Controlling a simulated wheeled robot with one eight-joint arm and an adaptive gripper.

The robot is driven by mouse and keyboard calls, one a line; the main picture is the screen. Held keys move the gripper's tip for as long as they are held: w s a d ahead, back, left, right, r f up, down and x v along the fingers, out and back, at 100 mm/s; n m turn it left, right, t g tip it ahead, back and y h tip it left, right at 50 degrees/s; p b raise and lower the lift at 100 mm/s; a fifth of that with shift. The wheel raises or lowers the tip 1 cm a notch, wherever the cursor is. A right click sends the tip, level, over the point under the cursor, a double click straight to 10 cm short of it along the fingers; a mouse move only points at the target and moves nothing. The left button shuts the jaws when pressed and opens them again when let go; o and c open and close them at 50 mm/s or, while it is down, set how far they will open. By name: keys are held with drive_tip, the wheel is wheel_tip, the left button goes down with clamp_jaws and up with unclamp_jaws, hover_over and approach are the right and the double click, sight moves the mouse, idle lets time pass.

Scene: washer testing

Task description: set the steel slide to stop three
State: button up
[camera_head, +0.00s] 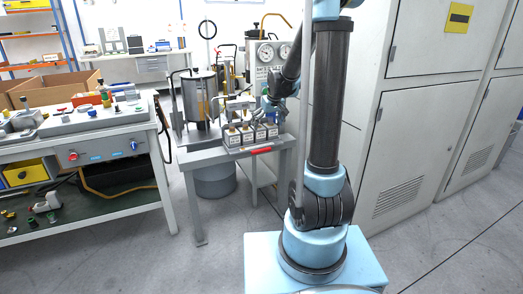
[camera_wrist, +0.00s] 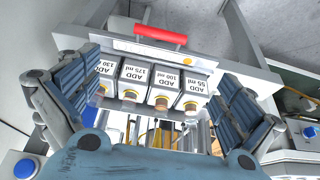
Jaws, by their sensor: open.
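My gripper (camera_wrist: 155,78) is open in the wrist view, with one blue-grey finger on each side of a row of white labelled blocks (camera_wrist: 172,80). The labels include 55 ml, 100 ml and 175 ml; the leftmost is partly hidden by a finger. A red handle (camera_wrist: 160,34) lies past the row, clear of the fingers. In the head view my gripper (camera_head: 270,106) is above the small grey bench, just behind the blocks (camera_head: 250,135); the red handle (camera_head: 261,151) is on the bench's front side. I cannot tell surely which part is the steel slide or its stop.
A workbench (camera_head: 85,122) with tools is to the left. Grey cabinets (camera_head: 425,110) stand close on the right. Open floor lies in front of the small bench.

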sight(262, 150)
drive_tip(key=x, duration=1.7)
drive_tip(key=c, duration=1.2)
drive_tip(key=shift+s, duration=0.1)
drive_tip(key=shift+c, duration=0.2)
